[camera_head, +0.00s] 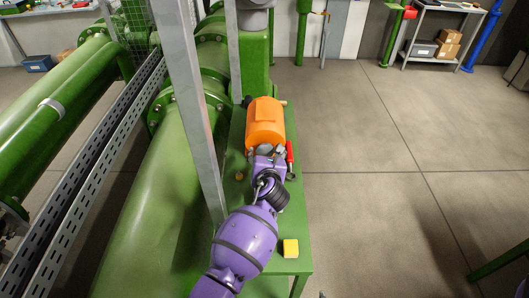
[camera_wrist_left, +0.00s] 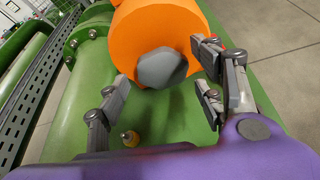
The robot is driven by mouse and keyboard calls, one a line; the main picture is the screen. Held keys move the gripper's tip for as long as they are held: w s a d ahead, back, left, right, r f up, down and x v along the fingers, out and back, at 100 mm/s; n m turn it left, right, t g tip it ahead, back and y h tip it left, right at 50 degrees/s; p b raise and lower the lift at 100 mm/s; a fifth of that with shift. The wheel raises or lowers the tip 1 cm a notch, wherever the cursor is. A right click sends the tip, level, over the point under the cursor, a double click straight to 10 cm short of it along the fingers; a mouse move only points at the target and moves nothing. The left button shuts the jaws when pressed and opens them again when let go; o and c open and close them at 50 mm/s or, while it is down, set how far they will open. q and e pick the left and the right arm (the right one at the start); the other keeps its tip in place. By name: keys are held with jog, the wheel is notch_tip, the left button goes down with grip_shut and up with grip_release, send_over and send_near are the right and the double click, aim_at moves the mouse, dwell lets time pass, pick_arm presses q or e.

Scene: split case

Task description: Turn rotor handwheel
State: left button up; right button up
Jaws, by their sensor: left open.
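The orange motor-like housing (camera_head: 265,122) lies on a green bench, beyond my left gripper. In the left wrist view its round orange end (camera_wrist_left: 185,25) carries a grey faceted knob (camera_wrist_left: 162,68), which looks like the rotor handwheel. My left gripper (camera_head: 268,153) points at that end of the housing. In the left wrist view its open fingers (camera_wrist_left: 160,78) stand on either side of the knob, with visible gaps. Whether the tips overlap the knob in depth, I cannot tell. In the head view the arm and gripper hide the knob. My right gripper is not in view.
A red-handled item (camera_head: 290,153) lies close right of the gripper. A yellow block (camera_head: 290,248) sits on the green bench (camera_head: 278,272). A grey post (camera_head: 192,110) and large green pipes (camera_head: 165,215) stand close left. Floor at right is open.

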pick_arm(q)
jog(key=shift+x, duration=0.75)
jog(key=c, duration=1.1)
jog(key=shift+a, duration=0.1)
jog(key=shift+a+n+h, duration=0.1)
jog(key=shift+n+h, duration=0.3)
jog(key=shift+n, duration=0.2)
jog(key=shift+a+f+n+h, duration=0.15)
jog(key=shift+n+h, duration=1.05)
jog(key=shift+n, duration=0.5)
